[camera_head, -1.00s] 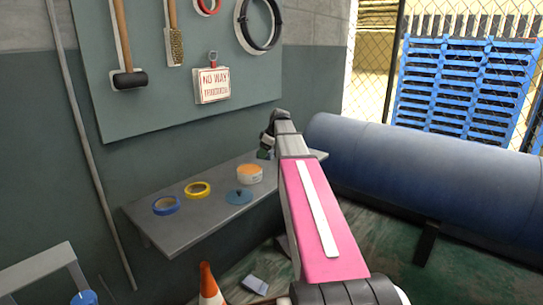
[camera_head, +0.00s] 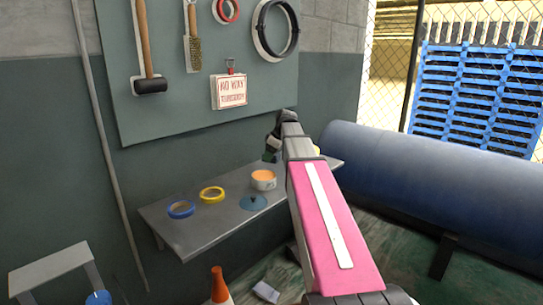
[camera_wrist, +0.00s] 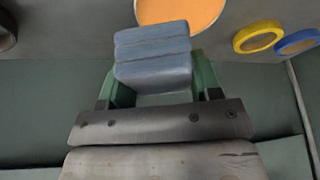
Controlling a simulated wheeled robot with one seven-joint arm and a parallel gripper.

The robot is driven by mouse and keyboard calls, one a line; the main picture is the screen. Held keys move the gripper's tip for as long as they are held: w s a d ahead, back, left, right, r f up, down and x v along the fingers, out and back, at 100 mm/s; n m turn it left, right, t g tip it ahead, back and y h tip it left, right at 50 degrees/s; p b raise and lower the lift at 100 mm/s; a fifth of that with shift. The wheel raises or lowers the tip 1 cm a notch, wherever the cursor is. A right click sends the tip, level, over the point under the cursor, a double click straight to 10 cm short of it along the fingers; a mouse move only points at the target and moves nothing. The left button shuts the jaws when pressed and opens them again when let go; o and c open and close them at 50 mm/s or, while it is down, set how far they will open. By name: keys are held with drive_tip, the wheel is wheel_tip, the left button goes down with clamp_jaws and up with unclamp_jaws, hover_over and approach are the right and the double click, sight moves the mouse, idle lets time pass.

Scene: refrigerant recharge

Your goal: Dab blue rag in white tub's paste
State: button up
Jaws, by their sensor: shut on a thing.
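The white tub (camera_head: 263,184) stands open on the shelf with orange paste (camera_head: 263,174) inside. The tub's round orange paste (camera_wrist: 190,10) also shows at the top edge of the wrist view. My gripper (camera_head: 271,154) is above and behind the tub in the head view. In the wrist view my gripper (camera_wrist: 157,82) has its green fingers shut on the blue rag (camera_wrist: 152,50), a folded block. The rag overlaps the paste's near edge in that view, and I cannot tell whether they touch. The rag is not clearly visible in the head view.
A flat blue disc (camera_head: 253,203) lies in front of the tub. Yellow tape (camera_head: 212,195) and blue tape (camera_head: 181,209) lie left on the grey shelf (camera_head: 205,232). A pegboard (camera_head: 185,110) with tools hangs behind. A large blue tank (camera_head: 420,180) is at right.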

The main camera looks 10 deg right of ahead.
sight(261, 175)
drive_tip(key=shift+a, duration=0.1)
drive_tip(key=shift+s+a+f, duration=0.15)
drive_tip(key=shift+a+f, duration=0.4)
drive_tip(key=shift+f, duration=0.3)
drive_tip(key=shift+s+a+f, duration=0.15)
drive_tip(key=shift+a+f, duration=0.4)
drive_tip(key=shift+f, duration=0.3)
drive_tip(key=shift+s+a+f, duration=0.15)
drive_tip(key=shift+a+f, duration=0.4)
drive_tip(key=shift+f, duration=0.3)
drive_tip(key=shift+f, duration=0.65)
idle(0.8)
drive_tip(key=shift+r, duration=0.1)
drive_tip(key=shift+r, duration=3.45)
